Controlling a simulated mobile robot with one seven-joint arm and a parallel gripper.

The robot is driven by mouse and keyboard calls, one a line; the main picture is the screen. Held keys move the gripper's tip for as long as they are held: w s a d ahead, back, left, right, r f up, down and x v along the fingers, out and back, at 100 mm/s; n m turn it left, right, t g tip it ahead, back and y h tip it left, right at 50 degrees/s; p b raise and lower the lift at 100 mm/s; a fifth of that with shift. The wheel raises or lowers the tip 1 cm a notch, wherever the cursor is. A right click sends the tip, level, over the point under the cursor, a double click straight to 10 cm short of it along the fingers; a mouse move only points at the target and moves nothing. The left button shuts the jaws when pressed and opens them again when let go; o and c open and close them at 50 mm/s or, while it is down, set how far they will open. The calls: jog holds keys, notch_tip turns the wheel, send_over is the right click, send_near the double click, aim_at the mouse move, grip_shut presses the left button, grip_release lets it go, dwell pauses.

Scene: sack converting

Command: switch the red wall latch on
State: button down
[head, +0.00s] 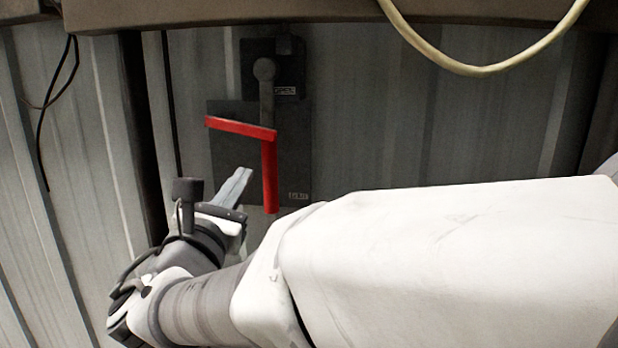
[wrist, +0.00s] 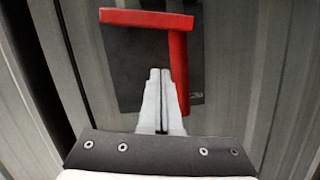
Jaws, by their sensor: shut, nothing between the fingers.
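The red wall latch (head: 268,165) is mounted on a dark plate (head: 234,160) on the wall. It has a red bar to the upper left and a red bar running down from its right end. It also shows in the wrist view (wrist: 178,62). My gripper (head: 246,172) is shut and empty. In the head view its fingertips lie just left of the downward bar and below the upper bar. In the wrist view the fingertips (wrist: 160,72) appear beside the downward bar's left edge. I cannot tell whether they touch it.
A grey lever with a round pivot (head: 264,70) sits above the latch. A dark beam (head: 220,12) crosses the top, and a pale cable (head: 480,70) hangs at the upper right. A dark post (head: 140,130) stands to the left. The corrugated wall (head: 370,120) is bare to the right.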

aim_at(255, 137)
jog(key=r+p, duration=0.2)
jog(key=d+r+p, duration=0.1)
jog(key=r+p, duration=0.1)
jog(key=shift+w, duration=0.2)
jog(key=shift+d+r+n+y, duration=0.3)
jog(key=shift+d+r+n, duration=0.15)
jog(key=shift+r+n, duration=0.35)
jog(key=shift+s+a+f, duration=0.1)
jog(key=shift+s, duration=0.05)
